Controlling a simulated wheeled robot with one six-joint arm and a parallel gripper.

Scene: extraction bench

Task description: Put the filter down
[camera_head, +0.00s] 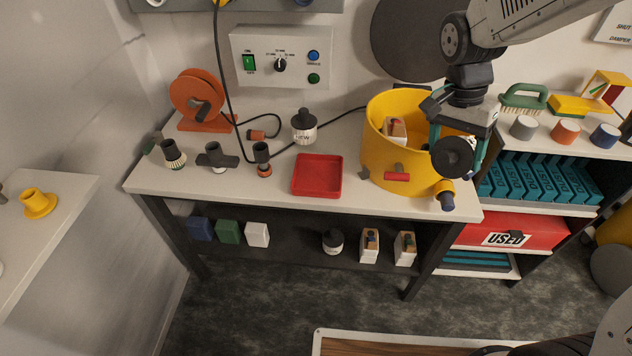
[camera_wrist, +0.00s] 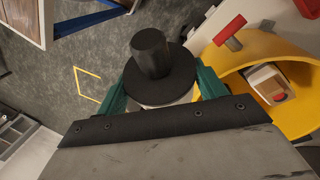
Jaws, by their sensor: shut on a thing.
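My gripper (camera_head: 456,146) is shut on the filter (camera_head: 452,158), whose round black disc and black stub face the head camera. In the wrist view the filter (camera_wrist: 160,72) shows its black stub, wide black disc and a pale body between the teal fingers (camera_wrist: 160,98). In the head view the filter overlaps the right side of the yellow drum (camera_head: 385,165); I cannot tell whether they touch. A similar white canister with a black top, marked NEW (camera_head: 303,132), stands on the bench (camera_head: 225,185).
A shallow red tray (camera_head: 317,190) lies left of the drum. Several black fittings (camera_head: 217,158) and an orange reel (camera_head: 198,98) stand farther left. A red USED bin (camera_head: 470,232) is on the lower right shelf. A white-and-tan block (camera_wrist: 268,84) sits inside the drum.

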